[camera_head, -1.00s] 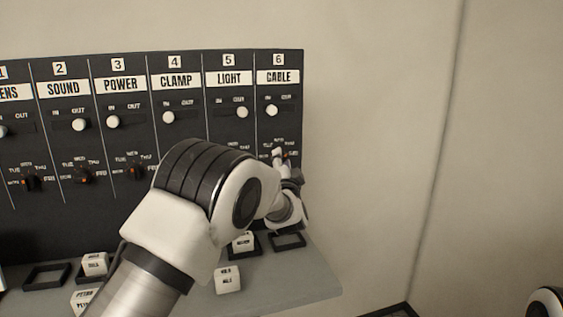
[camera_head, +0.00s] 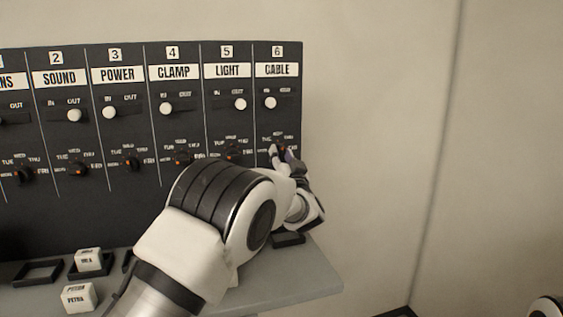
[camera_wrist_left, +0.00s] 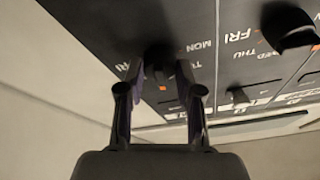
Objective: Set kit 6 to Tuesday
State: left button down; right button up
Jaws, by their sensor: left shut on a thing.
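The kit 6 column (camera_head: 278,86), labelled CABLE, is at the right end of the black panel. Its day dial (camera_wrist_left: 157,56) is a dark knob with an orange mark, seen between the fingers in the left wrist view. My left gripper (camera_head: 281,154) is shut on this knob; its fingers also show in the wrist view (camera_wrist_left: 157,75). The orange mark points down in the wrist view, with MON and TUE to the right and FRI to the left. The label nearest the mark is hidden. My right gripper is not in view.
The kit 6 slider (camera_head: 271,103) has its white button at the IN side. The kit 5 dial (camera_head: 232,150) is just left of my gripper. A grey shelf (camera_head: 300,284) below bears white blocks (camera_head: 79,297) and black frames (camera_head: 38,272). Right of the panel is bare wall.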

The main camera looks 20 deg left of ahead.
aim_at(277, 111)
pick_arm(q)
jog(key=n+g+y, duration=0.1)
jog(key=n, duration=0.3)
jog(key=n+g+y, duration=0.1)
jog(key=n, duration=0.2)
jog(key=shift+w+d+r+n+y+b, duration=0.1)
jog(key=shift+d+r+n+y+b, duration=0.05)
jog(key=shift+n+y+b, duration=0.2)
jog(key=n+g, duration=0.1)
jog(key=n, duration=0.2)
jog(key=n+g+y, duration=0.1)
jog(key=n, duration=0.2)
jog(key=shift+r+n, duration=0.15)
jog(key=shift+n, duration=0.1)
jog(key=shift+n+g, duration=0.3)
jog(key=c, duration=1.1)
grip_release()
jog(key=o, duration=0.4)
jog(key=shift+w, duration=0.1)
jog(key=shift+c, duration=0.2)
jog(key=shift+w+f, duration=0.1)
jog(key=shift+f, duration=0.1)
notch_tip(277, 111, up, 10)
jog(key=shift+f, duration=0.15)
